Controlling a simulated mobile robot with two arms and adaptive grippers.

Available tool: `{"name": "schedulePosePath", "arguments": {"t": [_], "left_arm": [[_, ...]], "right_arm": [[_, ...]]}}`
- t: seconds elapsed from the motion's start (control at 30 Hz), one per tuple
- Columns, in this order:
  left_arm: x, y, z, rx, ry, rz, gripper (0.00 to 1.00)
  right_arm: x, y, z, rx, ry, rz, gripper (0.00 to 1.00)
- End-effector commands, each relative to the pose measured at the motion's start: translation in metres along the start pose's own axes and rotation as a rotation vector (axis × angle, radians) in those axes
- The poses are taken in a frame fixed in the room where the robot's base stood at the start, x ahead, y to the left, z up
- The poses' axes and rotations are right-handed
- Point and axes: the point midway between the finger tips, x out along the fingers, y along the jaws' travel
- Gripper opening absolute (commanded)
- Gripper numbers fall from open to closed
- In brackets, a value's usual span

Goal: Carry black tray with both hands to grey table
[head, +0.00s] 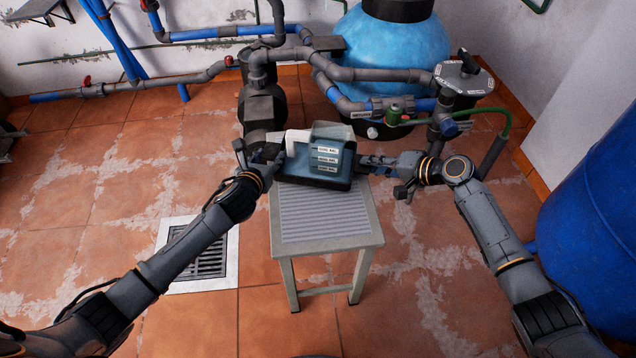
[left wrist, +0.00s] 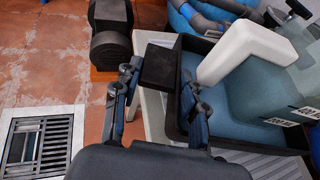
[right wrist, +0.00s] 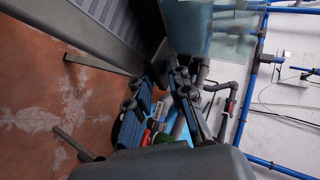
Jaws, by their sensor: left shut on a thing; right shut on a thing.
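The black tray (head: 318,184) is over the far part of the grey table (head: 328,222); I cannot tell whether it touches the top. It holds a blue-tinted clear container with white labels (head: 326,160) and a white piece (left wrist: 240,50). My left gripper (head: 268,163) is shut on a dark tab at the tray's left side; its fingers straddle the tab in the left wrist view (left wrist: 160,105). My right gripper (head: 372,163) is shut at the tray's right side. In the right wrist view (right wrist: 163,90), its grip is partly hidden.
Behind the table stand a dark pump (head: 262,108), a blue tank (head: 395,50) and grey and blue pipes. A blue barrel (head: 600,190) is at the right. A floor drain (head: 200,255) lies left of the table. The near table top is bare.

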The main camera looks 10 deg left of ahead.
Motion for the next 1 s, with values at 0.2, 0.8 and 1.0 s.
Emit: {"name": "schedulePosePath", "arguments": {"t": [0.2,0.8,1.0], "left_arm": [[0.003,-0.002,-0.007,0.000,-0.004,-0.004,0.52],[-0.016,0.000,-0.009,0.002,-0.001,-0.002,0.65],[-0.055,0.000,-0.009,0.004,-0.001,-0.003,0.65]], "right_arm": [[0.005,0.008,0.003,-0.002,-0.003,0.001,0.29],[0.004,0.008,0.002,0.000,0.000,0.001,0.42],[0.004,0.008,0.002,0.000,0.000,0.001,0.42]]}}
